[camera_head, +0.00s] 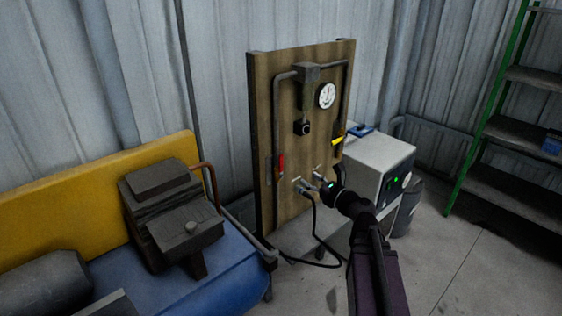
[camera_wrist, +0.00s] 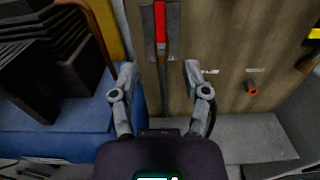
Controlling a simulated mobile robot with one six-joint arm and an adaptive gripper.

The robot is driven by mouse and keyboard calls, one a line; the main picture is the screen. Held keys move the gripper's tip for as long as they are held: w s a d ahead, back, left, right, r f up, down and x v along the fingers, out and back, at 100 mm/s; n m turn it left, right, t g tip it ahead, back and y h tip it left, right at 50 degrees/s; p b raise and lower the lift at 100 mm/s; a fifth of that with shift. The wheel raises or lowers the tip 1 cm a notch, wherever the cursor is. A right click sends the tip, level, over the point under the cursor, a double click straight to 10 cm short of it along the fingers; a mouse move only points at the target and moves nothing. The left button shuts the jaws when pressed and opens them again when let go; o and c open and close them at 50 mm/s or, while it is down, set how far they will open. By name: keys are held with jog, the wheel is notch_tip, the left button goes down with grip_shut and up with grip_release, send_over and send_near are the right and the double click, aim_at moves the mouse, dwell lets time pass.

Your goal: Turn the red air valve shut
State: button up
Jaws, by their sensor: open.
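The red air valve handle (camera_head: 280,162) sits on the left grey pipe of a wooden board. It points up and down, in line with the pipe. In the wrist view the red handle (camera_wrist: 160,22) is at the top centre, beyond the fingertips. My gripper (camera_head: 308,186) is in front of the board's lower part, to the right of and below the handle in the head view. In the wrist view my gripper (camera_wrist: 159,72) is open, with its two fingers wide apart and nothing between them. The handle and fingers look apart.
The board (camera_head: 262,100) also carries a gauge (camera_head: 327,96) and a yellow handle (camera_head: 337,141). A white cabinet (camera_head: 375,165) stands to the right. A blue machine (camera_head: 185,280) with dark blocks stands left. A green-framed shelf (camera_head: 490,110) is at far right.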

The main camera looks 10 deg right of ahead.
aim_at(282, 162)
jog(key=shift+w, duration=0.1)
jog(key=x, duration=1.3)
jog(key=shift+w+a, duration=0.2)
grip_shut()
